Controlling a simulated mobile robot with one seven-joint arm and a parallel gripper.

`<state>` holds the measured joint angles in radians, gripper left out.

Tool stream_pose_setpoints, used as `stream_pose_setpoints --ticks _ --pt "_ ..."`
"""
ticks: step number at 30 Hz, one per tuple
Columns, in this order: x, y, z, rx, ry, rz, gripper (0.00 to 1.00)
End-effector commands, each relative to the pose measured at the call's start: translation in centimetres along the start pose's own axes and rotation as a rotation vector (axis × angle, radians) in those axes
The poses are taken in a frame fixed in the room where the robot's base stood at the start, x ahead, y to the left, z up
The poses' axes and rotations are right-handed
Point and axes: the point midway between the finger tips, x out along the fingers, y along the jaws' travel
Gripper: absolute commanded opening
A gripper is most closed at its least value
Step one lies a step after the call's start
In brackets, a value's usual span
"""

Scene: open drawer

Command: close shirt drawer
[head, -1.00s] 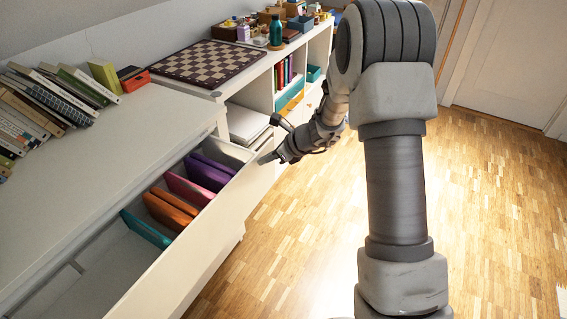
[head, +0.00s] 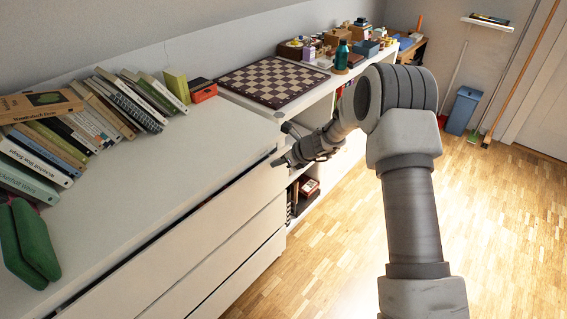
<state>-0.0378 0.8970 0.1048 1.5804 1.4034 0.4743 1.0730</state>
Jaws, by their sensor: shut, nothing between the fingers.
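The shirt drawer (head: 190,238) is the top drawer of the white dresser (head: 150,187). It is nearly flush, with a narrow dark gap along its top edge. The folded shirts inside are hidden. My gripper (head: 277,162) is at the far right end of the drawer front, by its top edge. It is shut and appears to touch or nearly touch the front; I cannot tell which. The fingertips are small and dark in this view.
Leaning books (head: 95,115) and a green item (head: 30,240) are on the dresser top. A chessboard (head: 273,81) lies on the adjoining shelf unit, with small boxes and a teal bottle (head: 341,55) behind. The wooden floor (head: 340,245) to the right is clear.

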Motion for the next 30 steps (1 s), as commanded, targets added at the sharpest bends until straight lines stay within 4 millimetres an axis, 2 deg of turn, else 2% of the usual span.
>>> stream_pose_setpoints --ticks 19,30 --pt "0.66 0.08 0.92 -0.002 -0.006 0.000 0.00" --pt "0.15 -0.33 0.50 -0.002 -0.007 0.002 0.00"
